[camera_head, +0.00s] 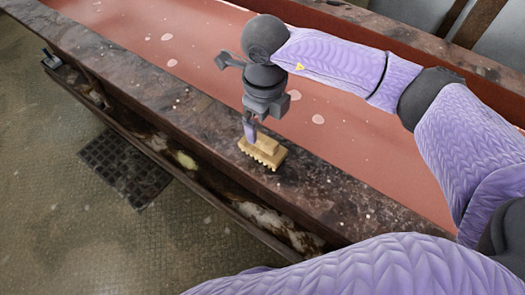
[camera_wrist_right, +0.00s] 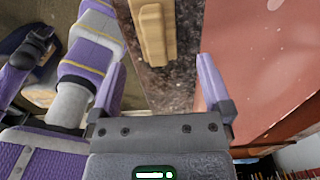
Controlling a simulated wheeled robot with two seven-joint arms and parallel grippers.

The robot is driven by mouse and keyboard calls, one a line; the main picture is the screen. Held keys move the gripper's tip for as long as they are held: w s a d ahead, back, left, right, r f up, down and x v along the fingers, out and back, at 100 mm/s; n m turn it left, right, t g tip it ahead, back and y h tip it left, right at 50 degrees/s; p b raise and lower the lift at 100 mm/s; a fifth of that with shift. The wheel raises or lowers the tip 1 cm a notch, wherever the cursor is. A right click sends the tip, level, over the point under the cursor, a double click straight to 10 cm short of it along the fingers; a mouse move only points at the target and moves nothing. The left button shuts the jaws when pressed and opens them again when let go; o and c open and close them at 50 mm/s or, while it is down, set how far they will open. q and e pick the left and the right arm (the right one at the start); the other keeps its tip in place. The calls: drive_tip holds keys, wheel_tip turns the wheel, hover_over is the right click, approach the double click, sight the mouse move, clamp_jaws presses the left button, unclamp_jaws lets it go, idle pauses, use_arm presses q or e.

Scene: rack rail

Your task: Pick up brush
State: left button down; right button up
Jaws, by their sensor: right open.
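A tan wooden brush (camera_head: 263,152) lies on the dark speckled ledge (camera_head: 330,190) of the long bench, with a toothed lower edge. My right gripper (camera_head: 250,130) is just above and beside its far left end in the head view. In the right wrist view the brush (camera_wrist_right: 153,32) lies beyond the fingertips, between their lines but nearer the left finger. My right gripper (camera_wrist_right: 160,75) is open, its two purple fingers wide apart with nothing between them. My left gripper is not in view.
A red sunken surface (camera_head: 140,45) with pale spots runs along the ledge. Below the ledge's near side is a stained trough (camera_head: 190,160). A dark grate (camera_head: 125,168) lies on the floor. The ledge around the brush is clear.

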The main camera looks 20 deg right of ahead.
sight(262, 147)
drive_tip(key=f, duration=0.6)
drive_tip(key=f+b, duration=0.1)
drive_tip(key=f, duration=0.1)
drive_tip(key=shift+s+a+f, duration=0.15)
drive_tip(key=shift+a+f, duration=0.1)
drive_tip(key=shift+f, duration=0.15)
clamp_jaws()
wheel_tip(262, 147, up, 10)
drive_tip(key=shift+r+p, duration=0.1)
drive_tip(key=shift+p, duration=0.65)
